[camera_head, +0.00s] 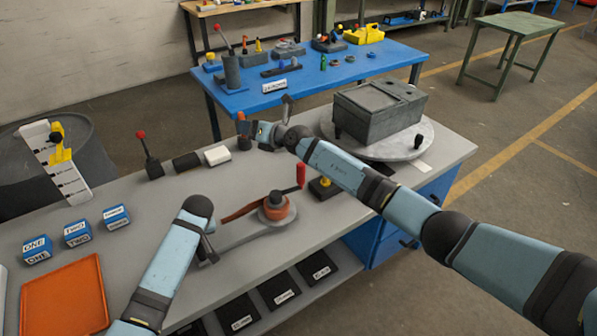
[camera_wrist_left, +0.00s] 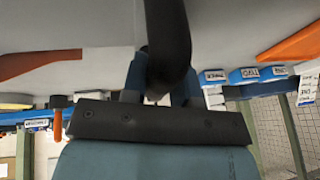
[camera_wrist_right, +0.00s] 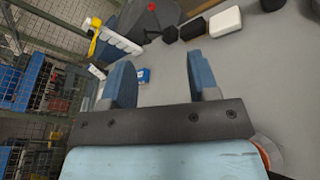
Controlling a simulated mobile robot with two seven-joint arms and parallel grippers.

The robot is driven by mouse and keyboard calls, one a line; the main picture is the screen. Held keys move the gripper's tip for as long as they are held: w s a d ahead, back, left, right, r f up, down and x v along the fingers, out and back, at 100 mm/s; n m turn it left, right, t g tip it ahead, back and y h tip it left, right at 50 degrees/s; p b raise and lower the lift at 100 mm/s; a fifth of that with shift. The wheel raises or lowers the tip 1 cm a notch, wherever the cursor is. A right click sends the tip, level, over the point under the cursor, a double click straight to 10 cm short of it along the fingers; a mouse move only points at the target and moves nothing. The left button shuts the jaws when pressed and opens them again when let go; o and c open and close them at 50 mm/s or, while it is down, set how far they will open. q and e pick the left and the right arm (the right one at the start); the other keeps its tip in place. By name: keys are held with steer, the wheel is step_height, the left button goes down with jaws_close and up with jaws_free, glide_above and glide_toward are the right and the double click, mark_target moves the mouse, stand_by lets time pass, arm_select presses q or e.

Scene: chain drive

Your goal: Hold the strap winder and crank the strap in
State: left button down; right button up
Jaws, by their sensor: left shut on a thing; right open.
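The strap winder has a grey flat body (camera_head: 243,238), an orange drum (camera_head: 278,208) and a red crank knob (camera_head: 301,175). An orange-brown strap (camera_head: 240,211) runs left from the drum; it also shows in the left wrist view (camera_wrist_left: 35,63). My left gripper (camera_head: 207,246) is at the winder's left end. In the left wrist view the left gripper (camera_wrist_left: 165,85) is shut on the dark handle bar (camera_wrist_left: 168,35). My right gripper (camera_head: 262,133) is open and empty, above the bench's back edge, up and left of the crank knob. Its spread fingers show in the right wrist view (camera_wrist_right: 160,80).
A grey box (camera_head: 380,108) stands on a round plate at the bench's right. A red-knobbed lever (camera_head: 150,158), a black block (camera_head: 187,162) and a white block (camera_head: 217,155) stand along the back. Labelled blue blocks (camera_head: 77,233) and an orange tray (camera_head: 63,298) lie left.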

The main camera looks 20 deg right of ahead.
steer(key=s+d+f+n+g+h, duration=0.2)
steer(key=s+d+n+g, duration=0.2)
steer(key=d+n+g, duration=0.1)
steer(key=n+g+h, duration=0.3)
steer(key=g+h, duration=0.1)
steer(key=h, duration=0.1)
glide_toward(299, 171)
steer(key=x, duration=0.7)
steer(key=w+x, duration=0.1)
steer(key=x, duration=0.3)
steer(key=shift+w+d+f, duration=0.15)
steer(key=shift+d+f, duration=0.15)
jaws_close()
